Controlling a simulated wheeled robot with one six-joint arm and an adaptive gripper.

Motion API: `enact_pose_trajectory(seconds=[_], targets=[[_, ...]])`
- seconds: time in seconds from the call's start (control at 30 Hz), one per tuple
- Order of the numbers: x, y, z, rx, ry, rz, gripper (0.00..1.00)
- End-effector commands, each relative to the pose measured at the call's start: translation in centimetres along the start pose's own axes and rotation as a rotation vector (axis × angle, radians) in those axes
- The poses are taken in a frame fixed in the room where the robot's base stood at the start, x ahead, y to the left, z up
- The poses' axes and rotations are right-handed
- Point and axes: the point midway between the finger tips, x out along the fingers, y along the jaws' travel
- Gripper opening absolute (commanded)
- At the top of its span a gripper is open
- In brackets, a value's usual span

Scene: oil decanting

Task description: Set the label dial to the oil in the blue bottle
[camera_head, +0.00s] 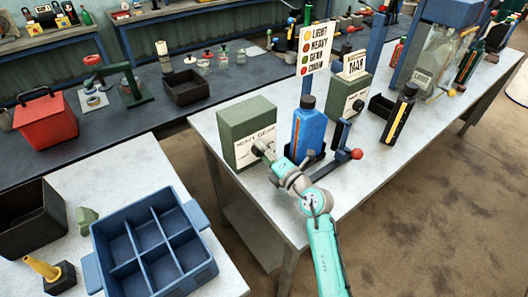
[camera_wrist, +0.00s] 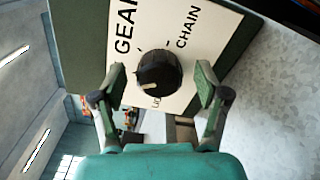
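The label dial (camera_wrist: 158,73) is a black round knob on the white plate (camera_wrist: 196,22) of a dark green box (camera_head: 240,118). GEAR, CHAIN and part of another word starting with L show around it; in the head view HEAVY GEAR is readable. A pale mark sits on the knob's left side in the wrist view; its exact setting is unclear. My gripper (camera_wrist: 160,84) is open, one finger either side of the knob with visible gaps. The blue bottle (camera_head: 309,132) stands upright right of the box, black-capped.
A sign (camera_head: 316,48) behind the blue bottle lists LIGHT, HEAVY, GEAR and CHAIN beside coloured dots. A red-knobbed lever (camera_head: 356,154) stands right of the bottle. A second green box (camera_head: 347,95) and a black bottle (camera_head: 399,115) are further right. A blue divided crate (camera_head: 190,281) is front left.

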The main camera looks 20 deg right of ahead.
Motion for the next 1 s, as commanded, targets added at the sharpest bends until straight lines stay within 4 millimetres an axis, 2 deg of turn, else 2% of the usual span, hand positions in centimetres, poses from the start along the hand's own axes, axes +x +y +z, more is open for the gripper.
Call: enact_pose_trajectory(seconds=[0.27,0.37,0.73,1.0], targets=[[-0.7,-0.1,0.0,0.000,0.000,-0.001,0.74],[-1.9,-0.1,0.0,0.000,-0.001,-0.001,0.74],[-9.1,-0.1,0.0,0.001,-0.002,-0.001,0.74],[-11.8,-0.1,0.0,0.000,-0.001,-0.001,0.74]])
